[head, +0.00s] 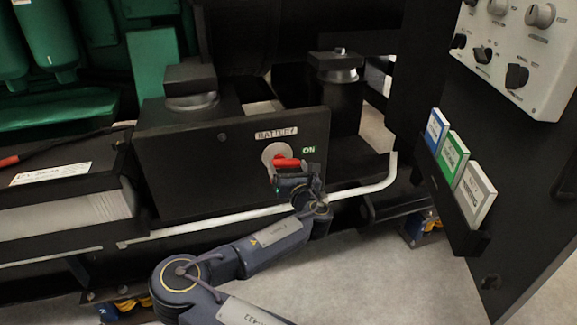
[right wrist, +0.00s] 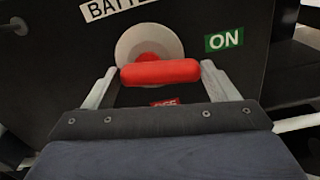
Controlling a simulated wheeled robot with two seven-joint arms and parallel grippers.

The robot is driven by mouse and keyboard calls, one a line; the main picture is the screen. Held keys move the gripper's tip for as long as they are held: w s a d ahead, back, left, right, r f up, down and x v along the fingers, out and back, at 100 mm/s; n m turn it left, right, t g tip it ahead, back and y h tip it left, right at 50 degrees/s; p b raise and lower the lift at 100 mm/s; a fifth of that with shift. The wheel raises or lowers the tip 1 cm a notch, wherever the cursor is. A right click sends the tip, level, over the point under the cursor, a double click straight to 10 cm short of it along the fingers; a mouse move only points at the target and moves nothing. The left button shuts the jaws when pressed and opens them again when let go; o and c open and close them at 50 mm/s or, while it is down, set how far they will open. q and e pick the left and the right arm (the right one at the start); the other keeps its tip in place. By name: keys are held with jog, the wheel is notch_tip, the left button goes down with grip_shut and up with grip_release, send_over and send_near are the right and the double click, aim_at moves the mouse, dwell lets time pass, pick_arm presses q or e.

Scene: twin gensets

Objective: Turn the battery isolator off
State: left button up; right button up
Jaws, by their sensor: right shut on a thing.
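The battery isolator has a red handle (head: 287,163) on a pale round plate (head: 272,152), mounted on a black panel (head: 180,165) under a "BATTERY" label. In the right wrist view the red handle (right wrist: 160,72) lies level across the round plate (right wrist: 148,42). The green "ON" label (right wrist: 223,39) is to its right, and a red label (right wrist: 165,103), partly hidden, is below it. My right gripper (head: 290,178) is at the handle, with one finger at each end of it in the right wrist view (right wrist: 157,85). It is shut on the handle. My left gripper is out of view.
A white pipe (head: 250,212) runs along the panel's foot. A grey control box (head: 520,50) with knobs and a rack of blue, green and white booklets (head: 453,158) stand at the right. A battery (head: 65,205) is at the left. Bare floor (head: 390,275) shows in front.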

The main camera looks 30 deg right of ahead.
jog(key=m+p, duration=0.1)
jog(key=m, duration=0.2)
jog(key=shift+f+m, duration=0.15)
jog(key=shift+m, duration=0.25)
jog(key=m, duration=0.4)
jog(key=shift+a+f+m+p, duration=0.2)
jog(key=shift+f+m+p, duration=0.1)
jog(key=shift+p, duration=0.1)
jog(key=shift+w+a+f+m+b, duration=0.1)
jog(key=shift+a+m, duration=0.05)
jog(key=shift+m, duration=1.1)
jog(key=shift+a+f+m+b, duration=0.1)
jog(key=shift+m, duration=1.1)
jog(key=shift+w+a+f+m+b, duration=0.1)
jog(key=shift+a+m, duration=0.05)
jog(key=shift+m, duration=1.4)
jog(key=o, duration=0.9)
jog(key=shift+o, duration=0.2)
jog(key=shift+s, duration=0.1)
jog(key=p+v, duration=0.1)
jog(key=v, duration=0.6)
jog(key=shift+s, duration=0.4)
